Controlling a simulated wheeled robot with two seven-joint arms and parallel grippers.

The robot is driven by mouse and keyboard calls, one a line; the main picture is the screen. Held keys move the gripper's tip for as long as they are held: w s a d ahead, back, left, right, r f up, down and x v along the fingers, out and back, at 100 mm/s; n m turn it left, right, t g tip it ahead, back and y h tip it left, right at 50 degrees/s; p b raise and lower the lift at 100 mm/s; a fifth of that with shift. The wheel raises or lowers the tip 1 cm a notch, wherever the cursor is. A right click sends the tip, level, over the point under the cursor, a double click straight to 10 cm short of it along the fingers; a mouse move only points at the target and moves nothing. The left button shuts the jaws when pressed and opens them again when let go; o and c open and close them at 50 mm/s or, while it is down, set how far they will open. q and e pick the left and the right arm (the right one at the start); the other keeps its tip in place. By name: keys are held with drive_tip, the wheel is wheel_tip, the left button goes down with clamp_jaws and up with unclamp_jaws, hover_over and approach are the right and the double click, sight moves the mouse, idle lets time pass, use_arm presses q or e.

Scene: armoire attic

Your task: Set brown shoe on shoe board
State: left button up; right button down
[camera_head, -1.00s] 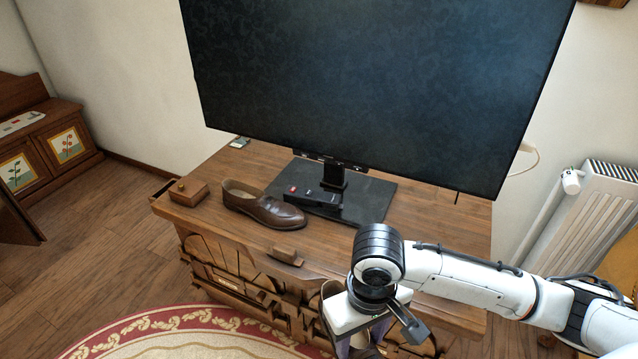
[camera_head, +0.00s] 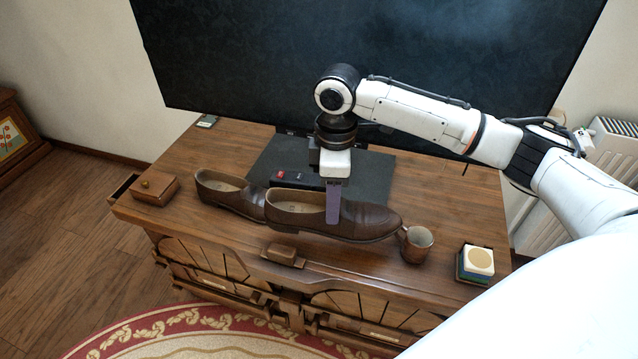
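A brown leather shoe (camera_head: 370,216) is held by my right gripper (camera_head: 333,205) over the front middle of the wooden cabinet top (camera_head: 215,150). One purple finger shows against the shoe's near side; the other finger is hidden. The shoe's toe points right. I cannot tell whether its sole touches the wood. A second brown shoe (camera_head: 222,188) stands on the top just left of and behind it, toe toward the right and partly hidden. No separate board is visible. My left gripper is out of view.
A large screen (camera_head: 240,60) stands behind on a dark base (camera_head: 385,170). A small wooden box (camera_head: 155,188) sits at the left. A brown mug (camera_head: 417,243) is close to the held shoe's toe. A small block (camera_head: 477,262) is further right. A wooden piece (camera_head: 284,254) lies at the front edge.

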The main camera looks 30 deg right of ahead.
drive_tip(key=shift+w+d+r+n, duration=0.65)
drive_tip(key=shift+w+d+n, duration=0.05)
drive_tip(key=shift+w, duration=0.25)
drive_tip(key=shift+w+d+f+b, duration=0.1)
drive_tip(key=shift+f+b, duration=0.2)
wheel_tip(320, 180, down, 4)
drive_tip(key=shift+f+b, duration=0.2)
drive_tip(key=shift+b, duration=0.2)
wheel_tip(320, 180, down, 5)
drive_tip(key=shift+r+b, duration=0.15)
drive_tip(key=shift+b, duration=0.35)
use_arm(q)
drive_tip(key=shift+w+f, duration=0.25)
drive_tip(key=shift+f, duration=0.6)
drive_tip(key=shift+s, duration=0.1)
use_arm(e)
drive_tip(key=c, duration=0.8)
unclamp_jaws()
drive_tip(key=shift+c, duration=0.2)
